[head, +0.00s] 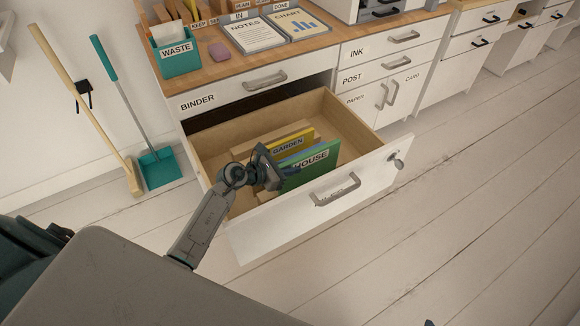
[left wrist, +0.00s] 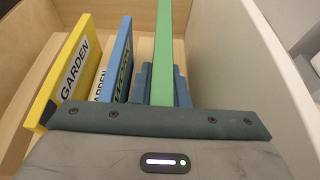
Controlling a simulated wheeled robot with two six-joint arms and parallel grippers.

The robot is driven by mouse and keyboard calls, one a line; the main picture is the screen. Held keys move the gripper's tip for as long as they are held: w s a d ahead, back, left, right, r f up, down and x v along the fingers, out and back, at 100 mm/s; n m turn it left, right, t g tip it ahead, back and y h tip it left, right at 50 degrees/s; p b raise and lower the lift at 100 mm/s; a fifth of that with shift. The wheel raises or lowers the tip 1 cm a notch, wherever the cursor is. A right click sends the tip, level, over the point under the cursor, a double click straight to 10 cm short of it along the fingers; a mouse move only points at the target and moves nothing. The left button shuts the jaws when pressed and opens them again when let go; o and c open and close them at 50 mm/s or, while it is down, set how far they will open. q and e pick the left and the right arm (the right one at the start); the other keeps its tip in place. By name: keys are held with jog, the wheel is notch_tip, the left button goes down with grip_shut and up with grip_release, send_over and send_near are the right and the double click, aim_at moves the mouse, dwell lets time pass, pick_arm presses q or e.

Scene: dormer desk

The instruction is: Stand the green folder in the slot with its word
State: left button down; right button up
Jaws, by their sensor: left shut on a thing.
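The green folder (head: 318,172), marked HOUSE, is upright in the open drawer (head: 358,118), nearest the drawer front. My left gripper (head: 273,170) is shut on its near end; in the left wrist view the green folder (left wrist: 163,45) runs away between the blue-grey fingers. A yellow folder (head: 304,137), marked GARDEN, and a blue folder (left wrist: 122,50) stand to the left of the green one in the wrist view. A second GARDEN label (left wrist: 98,86) shows between them. Whether the green folder touches the drawer floor is hidden. My right gripper is not clearly visible.
The white drawer front (head: 345,195) rises close beside the green folder. A broom and dustpan (head: 159,168) lean left.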

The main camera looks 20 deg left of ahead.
pick_arm(q)
jog(key=shift+s+d, duration=0.15)
jog(key=shift+d, duration=0.1)
jog(key=shift+s+d+f+p, duration=0.15)
jog(key=shift+s+d+p, duration=0.05)
jog(key=shift+p, duration=0.2)
dwell(0.9)
